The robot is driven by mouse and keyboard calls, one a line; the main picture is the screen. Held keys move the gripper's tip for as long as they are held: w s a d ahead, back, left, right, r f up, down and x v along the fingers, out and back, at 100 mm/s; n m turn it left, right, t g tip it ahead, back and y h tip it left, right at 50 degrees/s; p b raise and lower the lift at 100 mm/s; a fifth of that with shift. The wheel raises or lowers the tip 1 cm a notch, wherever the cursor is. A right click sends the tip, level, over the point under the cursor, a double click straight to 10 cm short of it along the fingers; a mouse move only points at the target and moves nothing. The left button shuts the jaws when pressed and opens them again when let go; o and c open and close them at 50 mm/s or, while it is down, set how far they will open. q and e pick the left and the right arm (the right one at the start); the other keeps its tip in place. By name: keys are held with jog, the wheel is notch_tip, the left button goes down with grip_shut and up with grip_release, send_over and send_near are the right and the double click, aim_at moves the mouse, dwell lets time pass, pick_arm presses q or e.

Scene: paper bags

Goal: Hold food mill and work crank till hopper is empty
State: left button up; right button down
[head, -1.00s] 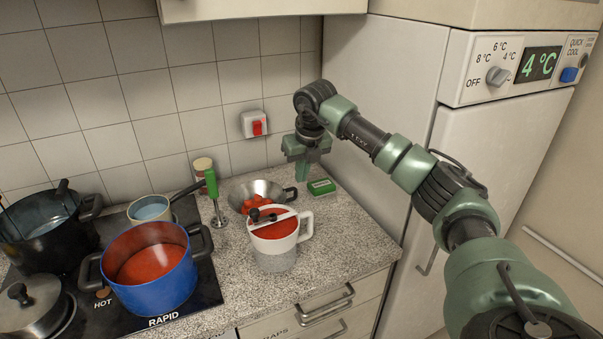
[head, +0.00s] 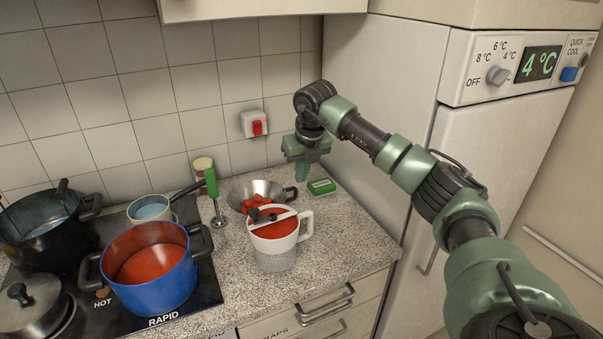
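A metal bowl (head: 243,190) holding red tomatoes (head: 257,201), with a dark handle at its right, stands on the counter behind a white jug (head: 277,247). The jug holds red sauce or pulp. A pale bar with dark knobs (head: 268,216) crosses the jug's top. I cannot tell for certain which of these parts make up the food mill and its crank. My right gripper (head: 303,172) points down just above the bowl's handle side, apparently not touching it. My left gripper is out of view.
A blue pot (head: 165,285) of red sauce, a black pot (head: 40,240) and a lidded pan stand on the hob at left. A green-handled blender (head: 212,183) stands left of the bowl. A green box (head: 321,187) lies at right. The counter's front right is clear.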

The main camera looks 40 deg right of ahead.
jog(key=shift+f+b, duration=1.3)
jog(key=shift+f, duration=1.1)
jog(key=s+a+r+p, duration=0.1)
jog(key=s+r+p, duration=0.6)
jog(key=r+p, duration=0.35)
jog(key=shift+a+f+b, duration=0.1)
jog(key=shift+f+b, duration=2.5)
jog(key=shift+f, duration=0.15)
jog(key=shift+f+b, duration=1.6)
jog(key=shift+f, duration=0.4)
